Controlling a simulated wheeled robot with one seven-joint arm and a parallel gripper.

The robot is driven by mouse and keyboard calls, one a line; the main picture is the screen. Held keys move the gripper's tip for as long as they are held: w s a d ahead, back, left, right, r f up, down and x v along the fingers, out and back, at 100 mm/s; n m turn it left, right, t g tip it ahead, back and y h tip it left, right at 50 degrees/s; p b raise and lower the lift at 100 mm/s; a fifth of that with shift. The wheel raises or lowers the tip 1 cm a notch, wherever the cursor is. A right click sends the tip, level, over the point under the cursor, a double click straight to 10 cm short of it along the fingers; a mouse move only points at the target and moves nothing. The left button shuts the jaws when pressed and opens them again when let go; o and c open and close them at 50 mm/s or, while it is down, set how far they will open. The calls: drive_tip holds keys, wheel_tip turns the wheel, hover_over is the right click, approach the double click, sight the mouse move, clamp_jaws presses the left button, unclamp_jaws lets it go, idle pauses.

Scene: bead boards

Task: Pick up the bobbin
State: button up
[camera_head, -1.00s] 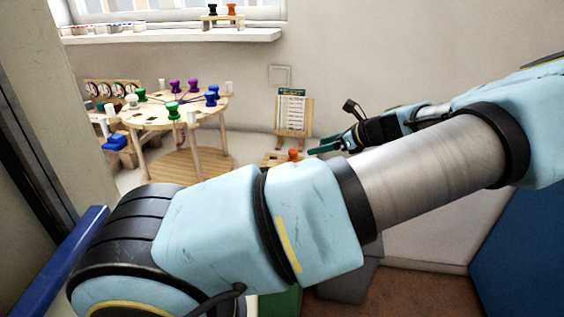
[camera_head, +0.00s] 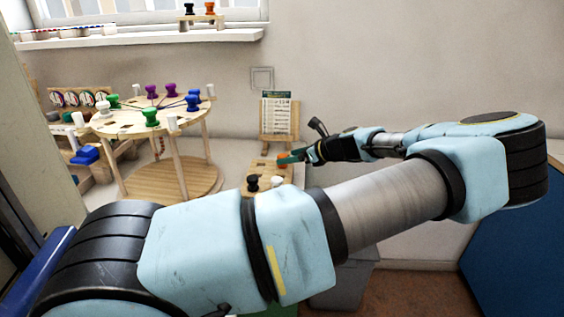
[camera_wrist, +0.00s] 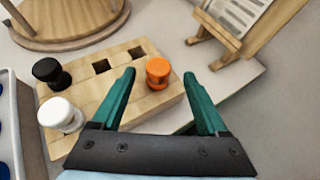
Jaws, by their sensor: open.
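An orange bobbin (camera_wrist: 158,72) stands upright at the right end of a light wooden block (camera_wrist: 108,98) with square holes. My gripper (camera_wrist: 159,76) is open, its two green fingers spread to the left and right of the orange bobbin, near its level in the picture; I cannot tell whether they touch it. In the head view my gripper (camera_head: 290,157) is at the block and partly hides the orange bobbin (camera_head: 282,155). A black bobbin (camera_wrist: 52,72) and a white bobbin (camera_wrist: 60,112) stand at the block's left end.
A round wooden table (camera_head: 130,121) with purple, green, blue and white bobbins stands at the left. A small easel with a card (camera_head: 276,112) stands just behind the block. A grey tray edge (camera_wrist: 22,125) lies left of the block. A windowsill (camera_head: 130,37) holds more bobbins.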

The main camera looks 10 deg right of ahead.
sight(282, 156)
drive_tip(key=shift+p+x, duration=0.6)
drive_tip(key=shift+x, duration=1.35)
drive_tip(key=shift+a+r, duration=0.1)
clamp_jaws()
